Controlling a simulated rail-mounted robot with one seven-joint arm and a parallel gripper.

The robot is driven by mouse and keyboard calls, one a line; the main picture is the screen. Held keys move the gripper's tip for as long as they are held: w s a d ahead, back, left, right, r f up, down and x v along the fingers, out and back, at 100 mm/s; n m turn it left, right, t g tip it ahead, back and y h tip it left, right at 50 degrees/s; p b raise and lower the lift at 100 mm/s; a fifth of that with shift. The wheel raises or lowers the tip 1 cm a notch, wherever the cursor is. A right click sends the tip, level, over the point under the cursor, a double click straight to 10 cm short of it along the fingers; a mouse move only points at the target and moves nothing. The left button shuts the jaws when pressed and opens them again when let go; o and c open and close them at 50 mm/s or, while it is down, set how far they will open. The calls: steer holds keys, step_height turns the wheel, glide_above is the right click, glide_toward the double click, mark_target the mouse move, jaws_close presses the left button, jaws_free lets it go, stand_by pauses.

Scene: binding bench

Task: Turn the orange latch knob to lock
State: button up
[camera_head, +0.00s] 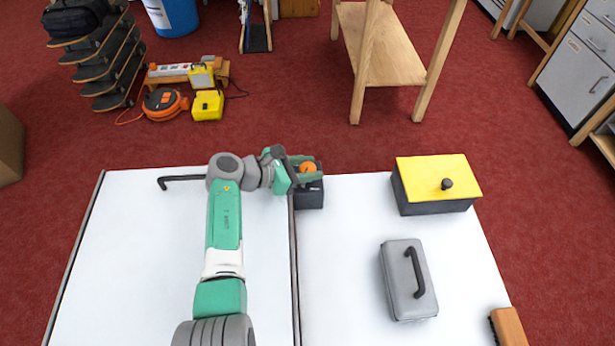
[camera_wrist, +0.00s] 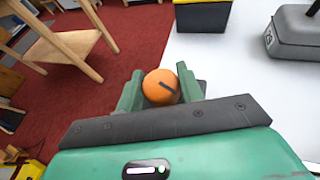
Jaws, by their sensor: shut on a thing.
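The orange latch knob (camera_head: 308,168) sits on a dark block (camera_head: 309,196) at the far edge of the white bench, near its middle seam. In the wrist view the knob (camera_wrist: 160,86) is round with a dark bar mark that runs at a slant. My gripper (camera_head: 307,168) reaches in from the left, with one green finger on each side of the knob. In the wrist view the fingers of my gripper (camera_wrist: 161,92) flank the knob and are shut on it. The lower part of the knob and most of the block are hidden there.
A dark box with a yellow lid (camera_head: 430,170) and black knob stands to the right. A grey case (camera_head: 407,280) with a black handle lies nearer. A brush (camera_head: 508,326) is at the right edge. A black hooked bar (camera_head: 182,178) lies left of my arm. The bench's (camera_head: 340,270) middle is clear.

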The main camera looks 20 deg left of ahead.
steer(key=m+b, duration=0.1)
steer(key=b, duration=0.1)
steer(key=g+h+b, duration=0.1)
steer(key=b, duration=0.1)
steer(key=shift+f+m+g+h, duration=0.3)
steer(key=shift+f+m, duration=0.05)
steer(key=shift+m, duration=0.05)
steer(key=shift+r+m+g+b, duration=0.2)
steer(key=shift+m+g+b, duration=0.25)
steer(key=shift+b, duration=0.7)
steer(key=shift+r, duration=0.1)
steer(key=o, duration=1)
steer(key=shift+h, duration=0.3)
steer(key=p+v, duration=0.2)
steer(key=v, duration=0.4)
steer(key=shift+s+a+r+p, duration=0.15)
steer(key=shift+a+r+p, duration=0.1)
steer(key=shift+r+p, duration=0.1)
steer(key=shift+s+a, duration=0.3)
steer(key=shift+a, duration=0.1)
